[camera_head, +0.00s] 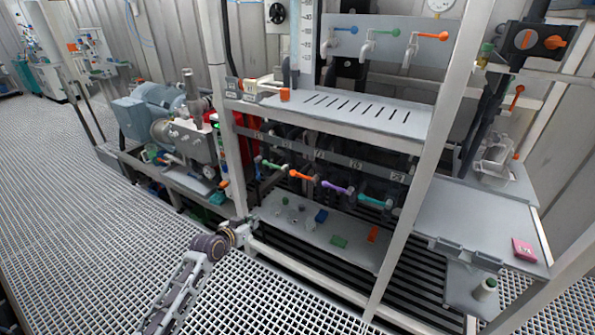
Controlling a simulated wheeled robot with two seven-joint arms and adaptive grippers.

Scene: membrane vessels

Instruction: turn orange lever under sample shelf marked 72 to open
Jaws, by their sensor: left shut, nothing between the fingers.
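A row of small levers sits under the slotted sample shelf (352,118) in the middle of the rack. The orange lever (303,175) is second from the left and lies roughly sideways. A green lever (273,165) is to its left; a purple lever (338,188) and a teal lever (375,202) are to its right. Number labels on the grey bar above are too small to read surely. My left gripper (240,231) is shut and empty at the rack's lower left, below and left of the orange lever, apart from it. My right gripper is out of view.
The grating floor (75,220) at left is clear.

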